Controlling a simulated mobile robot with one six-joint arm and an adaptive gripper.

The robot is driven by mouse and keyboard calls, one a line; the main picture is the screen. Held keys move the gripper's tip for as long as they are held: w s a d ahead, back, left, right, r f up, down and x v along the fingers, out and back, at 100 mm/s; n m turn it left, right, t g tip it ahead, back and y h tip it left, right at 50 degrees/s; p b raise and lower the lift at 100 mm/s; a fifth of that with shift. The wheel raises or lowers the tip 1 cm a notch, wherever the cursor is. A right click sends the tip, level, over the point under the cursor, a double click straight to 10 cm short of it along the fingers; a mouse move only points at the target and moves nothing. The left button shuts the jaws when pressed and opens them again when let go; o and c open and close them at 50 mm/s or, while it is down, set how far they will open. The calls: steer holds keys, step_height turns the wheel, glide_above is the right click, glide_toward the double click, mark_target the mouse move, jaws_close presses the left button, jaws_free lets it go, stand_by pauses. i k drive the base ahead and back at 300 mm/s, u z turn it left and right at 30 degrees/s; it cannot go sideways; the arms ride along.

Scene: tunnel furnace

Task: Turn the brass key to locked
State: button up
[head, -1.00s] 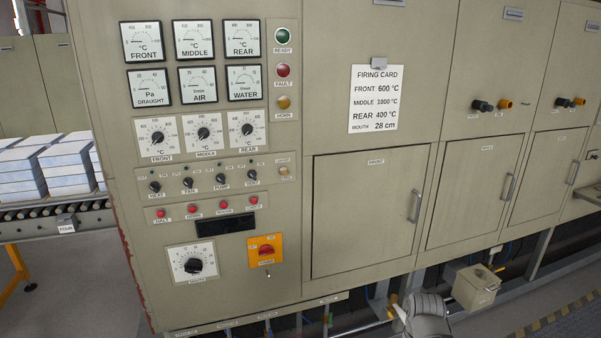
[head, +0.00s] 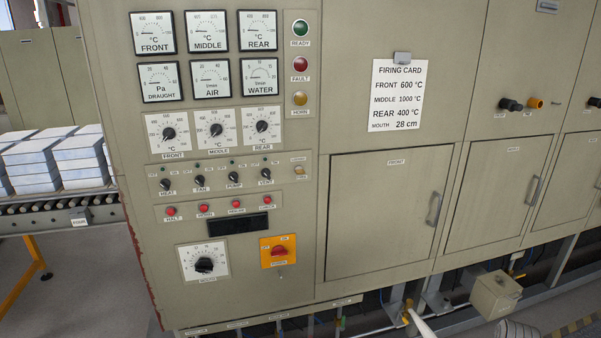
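A small brass-coloured key switch (head: 299,169) sits at the right end of the selector row on the beige control panel (head: 225,295). Small labels stand above and below it, too small to read surely. The way the key points is too small to tell. My gripper's fingers are not seen.
Left of the key are black selector knobs (head: 234,182), with red buttons (head: 204,209) below. A red switch on a yellow plate (head: 279,252) sits lower. Cabinet doors (head: 385,215) and a small box (head: 494,295) are to the right. A roller conveyor (head: 60,218) lies left.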

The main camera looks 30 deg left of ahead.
mark_target(299, 170)
steer(key=u, duration=0.05)
steer(key=k, duration=1.15)
steer(key=u, duration=1.3)
steer(key=i, duration=1)
steer(key=u, duration=0.05)
